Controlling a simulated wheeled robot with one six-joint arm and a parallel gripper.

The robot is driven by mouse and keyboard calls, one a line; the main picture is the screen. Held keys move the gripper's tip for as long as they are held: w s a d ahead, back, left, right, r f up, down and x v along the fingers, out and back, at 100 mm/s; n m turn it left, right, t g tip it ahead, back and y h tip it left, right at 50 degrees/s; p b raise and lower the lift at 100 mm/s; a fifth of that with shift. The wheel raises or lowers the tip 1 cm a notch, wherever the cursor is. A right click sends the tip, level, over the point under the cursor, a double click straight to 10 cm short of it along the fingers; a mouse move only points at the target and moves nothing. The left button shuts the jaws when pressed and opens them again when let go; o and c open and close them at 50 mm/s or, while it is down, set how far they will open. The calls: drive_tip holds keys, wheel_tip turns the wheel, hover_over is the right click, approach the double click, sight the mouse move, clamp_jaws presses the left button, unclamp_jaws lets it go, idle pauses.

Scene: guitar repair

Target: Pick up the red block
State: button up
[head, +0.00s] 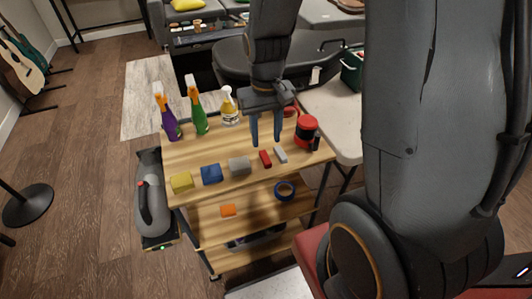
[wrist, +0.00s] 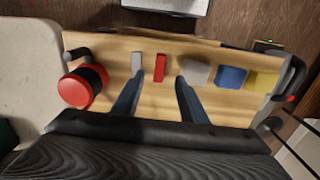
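The red block (head: 265,158) is a small, narrow block lying on the top of the wooden cart (head: 225,170), between a grey block and a white block. It also shows in the wrist view (wrist: 160,67), ahead of the fingertips and in the gap between them. My gripper (head: 266,142) is open and empty above the cart top, behind the red block as the head view shows it. In the wrist view its two fingers (wrist: 158,80) stand well apart. Whether the fingertips are level with the block I cannot tell.
A white block (head: 281,155) lies close on the right, a grey block (head: 239,166) on the left, then a blue block (head: 211,174) and a yellow block (head: 181,183). A red-and-black canister (head: 307,132) stands at the right. Spray bottles (head: 197,112) stand at the back left.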

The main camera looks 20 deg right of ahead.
sight(265, 157)
drive_tip(key=shift+w+f, duration=0.3)
drive_tip(key=shift+f, duration=0.2)
drive_tip(key=shift+f+p, duration=0.75)
drive_tip(key=shift+f, duration=2.8)
clamp_jaws()
